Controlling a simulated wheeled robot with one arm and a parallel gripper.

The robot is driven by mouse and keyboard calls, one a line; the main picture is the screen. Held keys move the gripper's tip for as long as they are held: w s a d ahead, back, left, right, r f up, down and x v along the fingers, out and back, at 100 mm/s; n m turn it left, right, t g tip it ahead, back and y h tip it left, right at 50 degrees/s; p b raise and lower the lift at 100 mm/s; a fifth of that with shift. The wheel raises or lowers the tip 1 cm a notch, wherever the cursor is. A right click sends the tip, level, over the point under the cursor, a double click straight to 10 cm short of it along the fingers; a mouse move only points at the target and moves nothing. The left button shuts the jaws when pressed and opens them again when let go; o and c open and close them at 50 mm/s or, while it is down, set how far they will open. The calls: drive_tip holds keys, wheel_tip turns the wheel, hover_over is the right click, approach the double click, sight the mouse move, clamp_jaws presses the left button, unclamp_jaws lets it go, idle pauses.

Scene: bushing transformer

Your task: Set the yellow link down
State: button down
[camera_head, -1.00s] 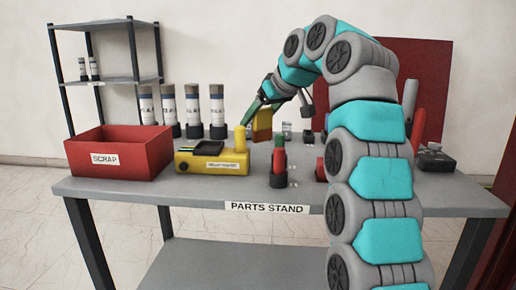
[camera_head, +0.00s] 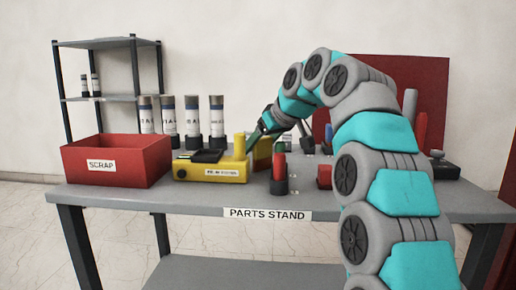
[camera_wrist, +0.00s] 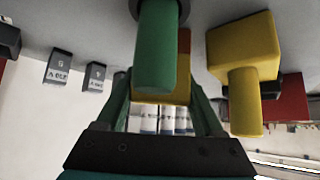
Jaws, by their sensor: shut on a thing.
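The yellow link (camera_head: 263,153) is in my gripper (camera_head: 261,139), just right of the yellow device's post in the head view. It has a red part at one end. In the wrist view the link (camera_wrist: 147,98) sits between the fingers of my gripper (camera_wrist: 163,88), partly hidden by a green cylinder (camera_wrist: 155,45) in front of it. My gripper is shut on the link. The link is low, close to the tabletop (camera_head: 215,197); I cannot tell whether it touches.
The yellow device (camera_head: 211,174) with its upright post stands close left of the link. A red cylinder in a dark base (camera_head: 279,172) stands in front, to the right. The red scrap bin (camera_head: 112,177) and several labelled cylinders (camera_head: 193,118) are further left. The front strip of the table is clear.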

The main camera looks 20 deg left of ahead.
unclamp_jaws()
drive_tip(key=shift+f, duration=0.1)
idle(0.3)
drive_tip(key=shift+d+r, duration=0.1)
drive_tip(key=shift+r, duration=0.15)
drive_tip(key=p+v, duration=0.2)
drive_tip(key=v, duration=0.9)
drive_tip(key=shift+s+r, duration=0.1)
drive_tip(key=shift+r, duration=0.1)
drive_tip(key=shift+s+d+r, duration=0.15)
drive_tip(key=shift+d, duration=0.05)
